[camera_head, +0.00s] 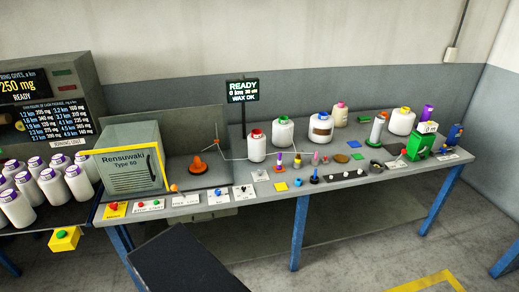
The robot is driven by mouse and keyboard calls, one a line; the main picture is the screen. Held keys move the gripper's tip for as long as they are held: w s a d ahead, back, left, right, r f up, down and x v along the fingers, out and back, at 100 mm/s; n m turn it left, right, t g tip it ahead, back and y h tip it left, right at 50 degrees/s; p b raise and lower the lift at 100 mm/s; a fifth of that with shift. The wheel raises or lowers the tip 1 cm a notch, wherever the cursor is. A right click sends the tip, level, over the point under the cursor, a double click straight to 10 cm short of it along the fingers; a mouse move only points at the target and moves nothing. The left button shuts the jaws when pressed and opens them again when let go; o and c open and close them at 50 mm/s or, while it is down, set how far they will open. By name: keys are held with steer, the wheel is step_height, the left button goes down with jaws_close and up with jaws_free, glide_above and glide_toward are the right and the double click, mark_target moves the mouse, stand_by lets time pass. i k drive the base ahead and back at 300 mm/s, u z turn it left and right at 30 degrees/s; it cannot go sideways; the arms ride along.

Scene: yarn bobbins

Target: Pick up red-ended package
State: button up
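A white yarn package with a red end (257,148) stands upright on the grey workbench (262,192), right of the grey-green Rensuwaki machine (130,165) and below the lit sign. A thin line of yarn runs near it. I cannot make out my gripper in this view.
Small coloured knobs and pieces crowd the bench front. A lit sign (243,90) stands behind the packages. Several purple-ended packages (50,187) stand at the left. A green box (421,144) is at the bench's right. A dark block fills the bottom centre. Floor is open at the right.

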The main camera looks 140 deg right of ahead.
mark_target(256, 141)
steer(key=z, duration=1.35)
steer(key=k, duration=0.1)
steer(key=z, duration=2.65)
steer(key=i, duration=1)
steer(key=z, duration=0.15)
steer(key=k, duration=0.75)
steer(key=u, duration=0.2)
steer(key=i, duration=0.75)
steer(key=z, duration=0.05)
